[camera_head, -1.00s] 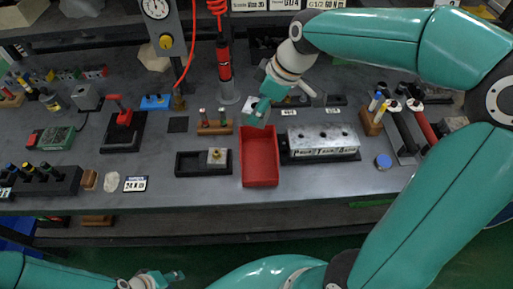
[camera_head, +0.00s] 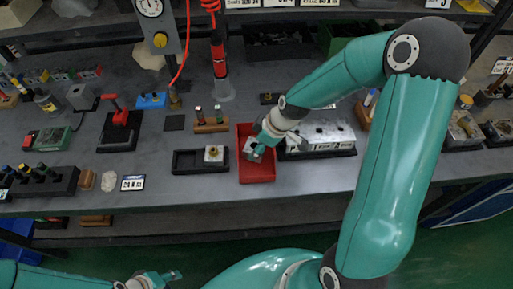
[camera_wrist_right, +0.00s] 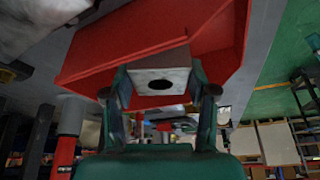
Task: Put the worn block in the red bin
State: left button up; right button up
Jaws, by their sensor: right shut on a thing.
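The red bin (camera_head: 257,173) stands on the bench just right of a black tray. My right gripper (camera_head: 256,147) reaches down into the bin's opening. It is shut on a grey block (camera_head: 249,154), which shows over the bin's inside. In the right wrist view the block (camera_wrist_right: 155,85) sits between the two fingers, a dark hole in its face, with the red bin (camera_wrist_right: 150,40) close around it. Whether the block touches the floor of the bin is not clear. My left gripper (camera_head: 166,278) is low at the bottom edge, away from the bench; its opening is unclear.
The black tray (camera_head: 186,168) holds another block with a brass fitting (camera_head: 213,154) at its right end. A grey metal manifold (camera_head: 325,135) stands right of the bin, close to my right arm. A small wooden rack (camera_head: 212,128) is behind the tray.

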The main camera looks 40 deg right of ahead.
jog(key=shift+f, duration=0.75)
jog(key=o, duration=1.4)
jog(key=shift+o, duration=0.2)
jog(key=shift+r, duration=0.1)
jog(key=v, duration=1.2)
jog(key=shift+b, duration=0.35)
jog(key=shift+s, duration=0.1)
